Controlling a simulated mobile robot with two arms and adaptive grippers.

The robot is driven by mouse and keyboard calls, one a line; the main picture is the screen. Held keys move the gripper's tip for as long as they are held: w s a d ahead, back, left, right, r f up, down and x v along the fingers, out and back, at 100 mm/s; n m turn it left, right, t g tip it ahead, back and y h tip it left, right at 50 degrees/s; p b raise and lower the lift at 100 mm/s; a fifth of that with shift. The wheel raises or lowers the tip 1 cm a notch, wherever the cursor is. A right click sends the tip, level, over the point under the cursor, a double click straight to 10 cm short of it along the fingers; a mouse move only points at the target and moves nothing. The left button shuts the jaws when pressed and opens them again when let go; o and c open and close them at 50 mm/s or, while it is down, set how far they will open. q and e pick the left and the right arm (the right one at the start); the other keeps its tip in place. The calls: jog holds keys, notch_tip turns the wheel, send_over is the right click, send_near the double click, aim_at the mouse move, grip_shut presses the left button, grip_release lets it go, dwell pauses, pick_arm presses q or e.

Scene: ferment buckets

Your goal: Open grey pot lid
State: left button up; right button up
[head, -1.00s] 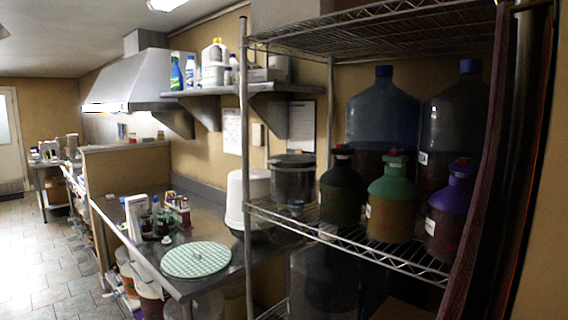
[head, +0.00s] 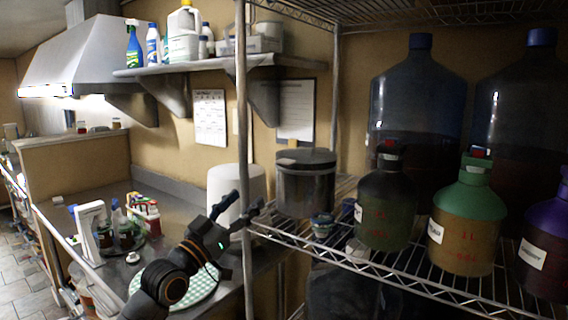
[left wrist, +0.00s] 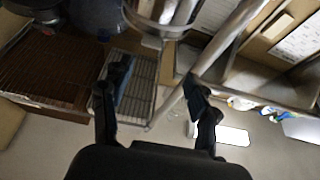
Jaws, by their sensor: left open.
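The grey pot (head: 306,190) stands upright on the wire shelf, left of the dark bottle, with its grey lid (head: 306,157) seated on top. My left gripper (head: 243,208) is open and empty, just left of the pot and near the shelf post; it does not appear to touch the pot. In the left wrist view the open fingers (left wrist: 160,82) show with nothing between them, and the round pot (left wrist: 158,20) is partly cut off at the top edge. My right gripper is not in view.
The metal shelf post (head: 241,110) rises beside my left gripper. A dark bottle (head: 385,210) and a green-topped bottle (head: 467,222) stand right of the pot. A small jar (head: 322,225) sits in front of it. A white container (head: 232,190) stands behind my gripper.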

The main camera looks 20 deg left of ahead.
pick_arm(q)
jog(key=d+r+p+x, duration=0.1)
jog(key=p+x, duration=0.3)
jog(key=x, duration=0.9)
jog(key=shift+r+p, duration=0.15)
jog(key=shift+p, duration=0.25)
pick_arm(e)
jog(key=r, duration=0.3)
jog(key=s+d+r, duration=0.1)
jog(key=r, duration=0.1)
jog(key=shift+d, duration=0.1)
pick_arm(q)
jog(key=shift+s+d, duration=0.1)
jog(key=shift+s, duration=0.05)
jog(key=shift+c, duration=0.3)
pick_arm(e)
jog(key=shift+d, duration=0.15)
pick_arm(q)
grip_shut()
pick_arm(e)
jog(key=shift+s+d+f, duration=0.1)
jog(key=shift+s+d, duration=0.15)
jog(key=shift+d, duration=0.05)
